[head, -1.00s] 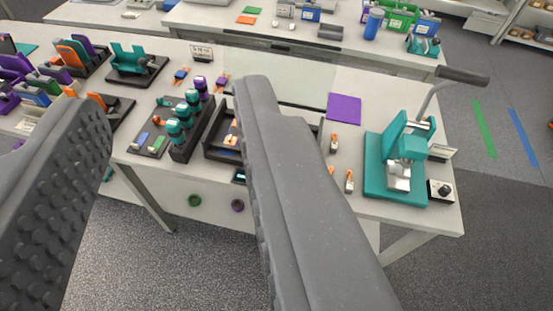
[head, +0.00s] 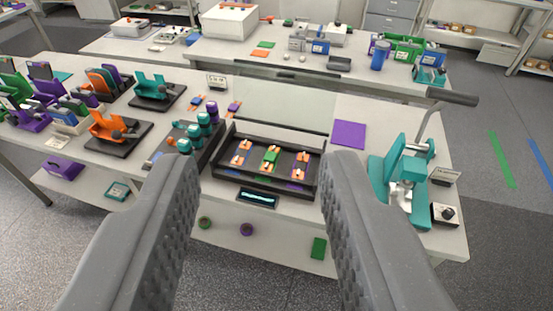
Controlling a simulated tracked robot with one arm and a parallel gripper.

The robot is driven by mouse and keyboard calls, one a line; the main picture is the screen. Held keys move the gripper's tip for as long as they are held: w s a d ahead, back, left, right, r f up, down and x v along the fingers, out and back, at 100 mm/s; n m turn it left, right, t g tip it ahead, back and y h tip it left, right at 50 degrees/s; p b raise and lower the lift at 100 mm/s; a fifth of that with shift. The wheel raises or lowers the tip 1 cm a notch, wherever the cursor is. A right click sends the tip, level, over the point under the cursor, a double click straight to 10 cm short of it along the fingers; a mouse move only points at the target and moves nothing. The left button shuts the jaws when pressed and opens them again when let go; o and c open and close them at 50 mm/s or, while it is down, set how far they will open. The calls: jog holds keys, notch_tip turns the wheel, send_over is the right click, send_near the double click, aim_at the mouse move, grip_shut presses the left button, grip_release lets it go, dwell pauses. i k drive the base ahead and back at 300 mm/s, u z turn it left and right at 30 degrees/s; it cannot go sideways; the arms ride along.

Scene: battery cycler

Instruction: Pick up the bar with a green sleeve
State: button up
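The bar with a green sleeve (head: 271,155) lies in a dark tray (head: 226,175) on the near table. It is the middle one of three bars, with orange pieces at its ends. A bar at its left (head: 241,152) and one with a purple sleeve at its right (head: 300,165) lie beside it. My gripper (head: 257,165) is open and empty. Its two grey fingers frame the tray in the picture, well short of the table and apart from the bar.
A rack with teal-capped cylinders (head: 200,130) stands left of the tray. A teal press with a lever (head: 405,175) stands at the right, near a purple mat (head: 349,134). A small display (head: 257,197) sits at the tray's front. A clear upright panel (head: 285,105) stands behind.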

aim_at(271, 157)
jog(key=z, duration=0.05)
jog(key=i, duration=1)
jog(key=u, duration=0.05)
